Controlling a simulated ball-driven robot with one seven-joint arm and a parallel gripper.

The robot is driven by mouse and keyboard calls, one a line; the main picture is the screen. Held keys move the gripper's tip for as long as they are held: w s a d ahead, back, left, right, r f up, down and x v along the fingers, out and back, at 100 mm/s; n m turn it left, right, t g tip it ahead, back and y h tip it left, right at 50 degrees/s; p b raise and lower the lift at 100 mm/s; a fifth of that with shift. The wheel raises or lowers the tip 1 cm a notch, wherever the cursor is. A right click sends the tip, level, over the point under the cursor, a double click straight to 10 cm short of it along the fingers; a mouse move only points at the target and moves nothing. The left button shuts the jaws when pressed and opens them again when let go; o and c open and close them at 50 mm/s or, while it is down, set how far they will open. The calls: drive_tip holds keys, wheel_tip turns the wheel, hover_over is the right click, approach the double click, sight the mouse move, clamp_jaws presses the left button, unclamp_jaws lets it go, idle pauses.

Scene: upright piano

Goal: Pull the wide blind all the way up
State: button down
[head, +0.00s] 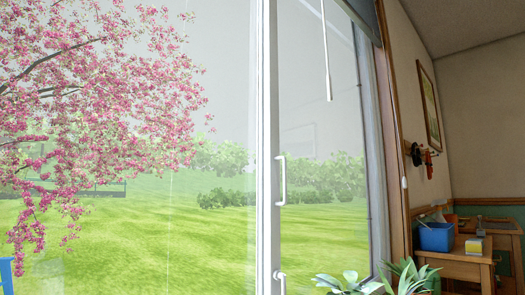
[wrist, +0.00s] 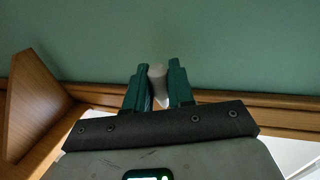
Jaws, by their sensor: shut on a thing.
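In the wrist view my gripper (wrist: 158,70) has its two dark green fingers closed on a small pale grey, rounded piece (wrist: 157,76). Only part of that piece shows between the fingers; I cannot tell what it belongs to. My gripper does not show in the head view. In the head view a dark grey-blue blind (head: 364,14) shows at the top right of the window, cut off by the picture's edge. A thin white rod (head: 327,60) hangs near the top of the right pane. The rest of the blind is out of view.
The window (head: 265,130) has white frames and handles. Potted plants (head: 350,284) stand at its foot. At right, a wooden desk (head: 462,262) holds a blue box (head: 436,237). In the wrist view a green surface (wrist: 230,40) lies behind the fingers, with wooden trim (wrist: 270,100) below.

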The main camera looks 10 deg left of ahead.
wheel_tip(320, 180, down, 8)
idle(0.4)
wheel_tip(320, 180, down, 6)
drive_tip(key=shift+r, duration=0.1)
idle(0.4)
drive_tip(key=c, duration=0.8)
unclamp_jaws()
drive_tip(key=shift+p+v, duration=1.8)
drive_tip(key=shift+v, duration=0.7)
drive_tip(key=shift+r, duration=0.1)
